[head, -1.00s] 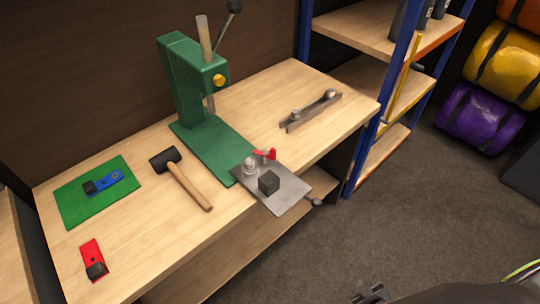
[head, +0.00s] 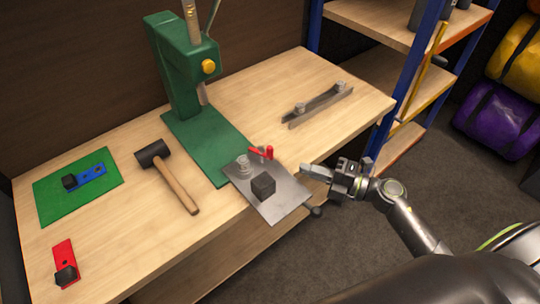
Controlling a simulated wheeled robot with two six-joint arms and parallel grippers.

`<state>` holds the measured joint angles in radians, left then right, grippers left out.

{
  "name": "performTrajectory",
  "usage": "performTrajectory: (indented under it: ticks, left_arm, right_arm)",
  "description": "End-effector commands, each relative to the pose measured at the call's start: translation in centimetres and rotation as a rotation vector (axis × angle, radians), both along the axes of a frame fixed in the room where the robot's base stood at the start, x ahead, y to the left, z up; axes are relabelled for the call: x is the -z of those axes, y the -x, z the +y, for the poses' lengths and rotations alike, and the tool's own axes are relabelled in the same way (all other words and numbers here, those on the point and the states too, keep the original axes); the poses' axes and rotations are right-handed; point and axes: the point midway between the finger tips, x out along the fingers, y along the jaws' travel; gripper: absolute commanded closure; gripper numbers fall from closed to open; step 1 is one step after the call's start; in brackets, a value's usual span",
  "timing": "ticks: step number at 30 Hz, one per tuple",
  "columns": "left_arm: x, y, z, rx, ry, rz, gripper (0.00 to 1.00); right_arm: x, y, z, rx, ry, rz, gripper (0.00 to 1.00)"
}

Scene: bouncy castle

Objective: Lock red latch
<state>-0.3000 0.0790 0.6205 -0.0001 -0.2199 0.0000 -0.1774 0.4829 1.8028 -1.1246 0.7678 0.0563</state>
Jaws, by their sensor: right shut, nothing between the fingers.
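A small red lever (head: 262,152) stands on a grey metal plate (head: 281,209) that overhangs the front edge of the workbench, with a black block (head: 263,186) near it. A red plate with a black knob (head: 64,253) lies at the bench's front left corner. A blue piece with a black knob (head: 92,175) lies on a green mat. My right gripper (head: 306,172) is shut and empty, just right of the grey plate and apart from the red lever, its fingers pointing left. My left gripper is out of view.
A green press (head: 180,65) stands behind the plate on the wooden bench (head: 110,245). A mallet (head: 172,180) lies left of it, and a metal bracket (head: 318,103) lies at the back right. A blue-framed shelf (head: 400,70) stands to the right. A dark knob (head: 316,211) sticks out below the plate.

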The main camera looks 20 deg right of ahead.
Motion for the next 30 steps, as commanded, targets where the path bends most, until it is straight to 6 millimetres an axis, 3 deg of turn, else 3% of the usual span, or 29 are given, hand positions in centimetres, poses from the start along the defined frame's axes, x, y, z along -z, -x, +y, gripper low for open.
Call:
performTrajectory:
  ticks: [14, 30]
  left_arm:
    - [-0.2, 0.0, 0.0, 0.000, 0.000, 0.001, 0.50]
    - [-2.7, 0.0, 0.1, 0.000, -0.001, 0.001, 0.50]
  right_arm:
    - [-0.3, -0.3, 0.5, -0.007, 0.006, -0.007, 1.00]
    - [-0.4, -5.8, 6.6, -0.007, 0.003, -0.007, 1.00]
